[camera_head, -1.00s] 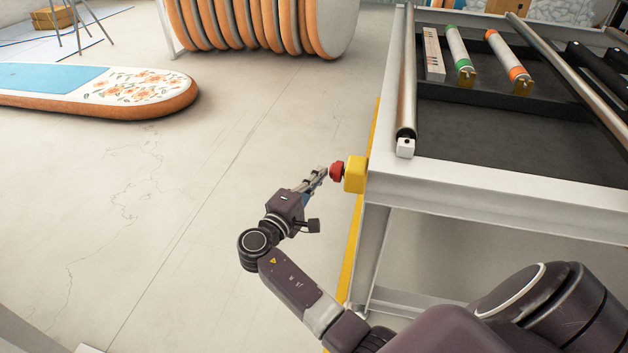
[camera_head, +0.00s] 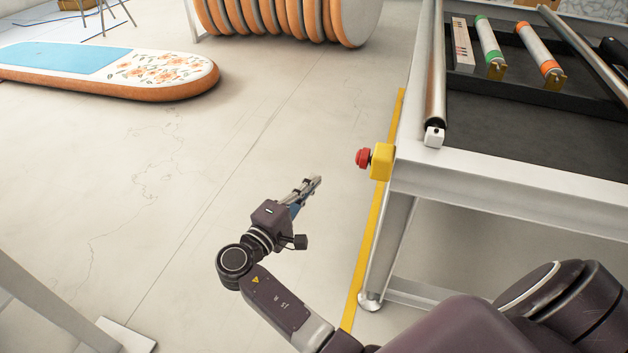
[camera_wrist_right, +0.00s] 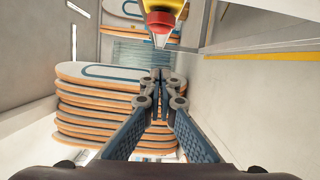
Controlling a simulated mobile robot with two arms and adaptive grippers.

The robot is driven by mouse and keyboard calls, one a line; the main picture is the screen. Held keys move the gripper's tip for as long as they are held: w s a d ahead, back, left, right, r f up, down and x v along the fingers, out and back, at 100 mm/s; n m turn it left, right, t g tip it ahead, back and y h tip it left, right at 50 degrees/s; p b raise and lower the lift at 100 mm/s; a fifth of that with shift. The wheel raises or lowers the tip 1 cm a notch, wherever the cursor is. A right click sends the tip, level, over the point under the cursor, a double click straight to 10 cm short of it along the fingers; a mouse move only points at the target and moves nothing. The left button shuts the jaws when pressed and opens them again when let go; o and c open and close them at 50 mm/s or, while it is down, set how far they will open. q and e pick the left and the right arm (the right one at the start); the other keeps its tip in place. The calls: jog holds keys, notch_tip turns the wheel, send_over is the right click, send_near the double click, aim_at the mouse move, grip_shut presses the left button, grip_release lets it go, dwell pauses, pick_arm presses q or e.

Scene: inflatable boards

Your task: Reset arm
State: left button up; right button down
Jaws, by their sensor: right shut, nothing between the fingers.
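My right gripper (camera_head: 314,183) is shut and empty, held out over the open floor left of the table. In the head view it points up and to the right, and a clear gap separates it from the red button (camera_head: 363,158). The button sticks out from a yellow box (camera_head: 382,162) on the table's near left corner. In the right wrist view the shut fingers (camera_wrist_right: 160,76) reach forward, with the red button (camera_wrist_right: 160,19) above them at the top edge. My left gripper does not show.
The white-framed table (camera_head: 480,181) on the right holds a dark tray with tubes, one green-ringed (camera_head: 489,42) and one orange-ringed (camera_head: 540,49). An inflatable board (camera_head: 170,85) lies at the left. Several upright boards (camera_head: 285,20) stand at the back. The floor between is clear.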

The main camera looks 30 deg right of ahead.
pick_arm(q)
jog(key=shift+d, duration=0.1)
